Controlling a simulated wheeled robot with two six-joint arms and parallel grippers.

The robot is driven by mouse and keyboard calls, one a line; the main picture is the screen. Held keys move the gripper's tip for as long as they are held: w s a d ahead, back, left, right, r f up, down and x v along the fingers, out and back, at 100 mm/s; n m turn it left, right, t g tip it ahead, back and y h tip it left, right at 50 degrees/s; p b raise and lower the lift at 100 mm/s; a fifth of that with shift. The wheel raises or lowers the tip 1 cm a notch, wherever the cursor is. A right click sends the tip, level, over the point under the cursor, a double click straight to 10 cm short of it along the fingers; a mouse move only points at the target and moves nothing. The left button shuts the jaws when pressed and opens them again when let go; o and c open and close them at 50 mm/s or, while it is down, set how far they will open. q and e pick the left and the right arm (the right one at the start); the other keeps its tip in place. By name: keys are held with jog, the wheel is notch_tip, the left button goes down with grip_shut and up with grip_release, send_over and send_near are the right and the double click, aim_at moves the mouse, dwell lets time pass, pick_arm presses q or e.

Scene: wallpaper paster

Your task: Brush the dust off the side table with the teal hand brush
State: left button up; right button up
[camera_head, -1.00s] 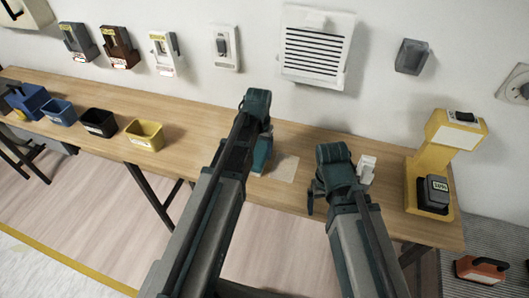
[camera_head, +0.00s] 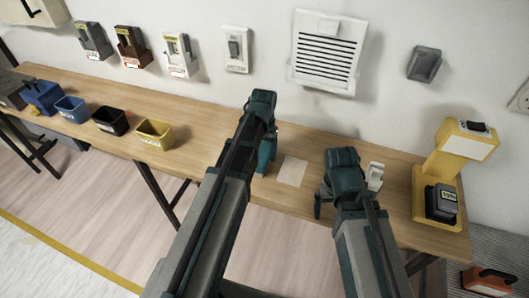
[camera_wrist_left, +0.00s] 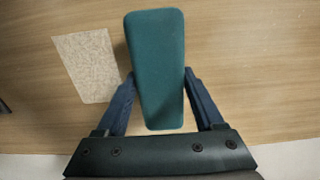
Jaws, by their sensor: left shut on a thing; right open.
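The side table (camera_head: 210,135) is a long wooden top along the wall. A pale, speckled dust patch (camera_head: 292,171) lies on it, and it also shows in the left wrist view (camera_wrist_left: 86,65). My left gripper (camera_wrist_left: 160,85) is shut on the teal hand brush (camera_wrist_left: 156,60), with one finger on each side of it. In the head view the brush (camera_head: 267,155) is partly hidden behind my left arm, just left of the patch. Its underside is hidden, so I cannot tell whether it touches the table. My right gripper (camera_head: 322,200) is open near the front edge, right of the patch.
A small white item (camera_head: 375,175) stands just right of my right gripper. A yellow stand (camera_head: 437,185) is at the right end. Yellow (camera_head: 155,134), black (camera_head: 110,120) and blue (camera_head: 71,109) bins stand on the left. A vent (camera_head: 328,52) is on the wall behind.

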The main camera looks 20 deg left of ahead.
pick_arm(q)
jog(key=shift+r+p, duration=3.2)
jog(key=shift+r, duration=0.25)
jog(key=shift+f, duration=0.1)
